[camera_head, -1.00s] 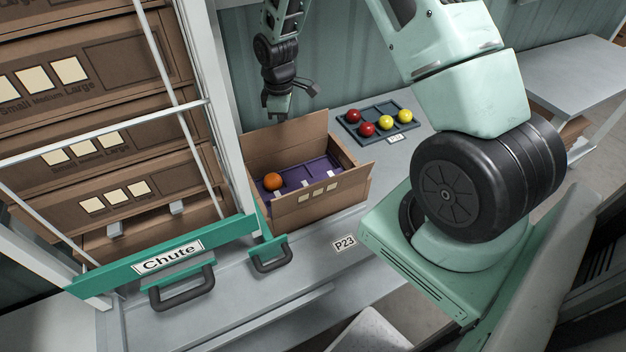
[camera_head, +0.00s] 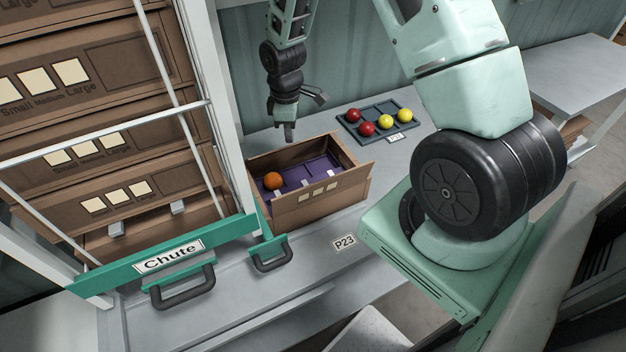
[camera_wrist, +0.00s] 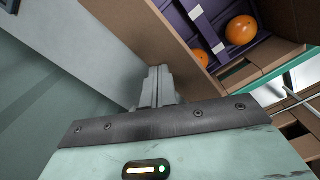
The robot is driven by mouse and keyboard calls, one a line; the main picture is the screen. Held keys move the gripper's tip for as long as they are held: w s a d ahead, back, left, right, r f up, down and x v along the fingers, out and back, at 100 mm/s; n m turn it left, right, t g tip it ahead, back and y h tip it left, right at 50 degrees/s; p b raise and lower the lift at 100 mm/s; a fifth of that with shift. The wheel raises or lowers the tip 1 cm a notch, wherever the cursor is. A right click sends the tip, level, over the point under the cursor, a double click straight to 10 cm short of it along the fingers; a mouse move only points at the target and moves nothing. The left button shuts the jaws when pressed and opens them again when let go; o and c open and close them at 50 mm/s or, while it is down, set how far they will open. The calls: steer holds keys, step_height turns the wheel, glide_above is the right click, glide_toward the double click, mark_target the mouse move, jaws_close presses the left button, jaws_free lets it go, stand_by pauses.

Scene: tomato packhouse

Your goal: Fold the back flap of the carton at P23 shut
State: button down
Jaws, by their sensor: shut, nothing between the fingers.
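The brown carton (camera_head: 318,203) stands open on the counter behind the P23 label (camera_head: 344,242). Its purple insert (camera_head: 312,172) and an orange tomato (camera_head: 272,181) show inside; the wrist view shows a large orange tomato (camera_wrist: 240,30) and part of another orange one (camera_wrist: 201,57). At the carton's back edge a brown panel (camera_head: 292,151) rises only a little; I cannot tell exactly how the back flap is angled. My gripper (camera_head: 289,138) is shut and empty, pointing down at that back edge. In the wrist view its fingers (camera_wrist: 156,86) are beside the brown panel (camera_wrist: 165,35); contact is unclear.
A dark tray (camera_head: 378,124) with red and yellow tomatoes lies behind and right of the carton. The green Chute bar (camera_head: 215,243) with handles and a rack of cartons (camera_head: 90,150) stand at left. The wall is close behind.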

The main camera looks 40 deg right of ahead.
steer(key=shift+s+a+f+b, duration=0.25)
steer(key=shift+s+f, duration=0.25)
steer(key=shift+s, duration=0.3)
steer(key=shift+s+a+f+b, duration=0.2)
steer(key=shift+s+f+b, duration=0.55)
steer(key=shift+f, duration=0.3)
step_height(320, 180, up, 8)
steer(key=p, duration=0.7)
steer(key=shift+r, duration=0.1)
steer(key=shift+s, duration=0.1)
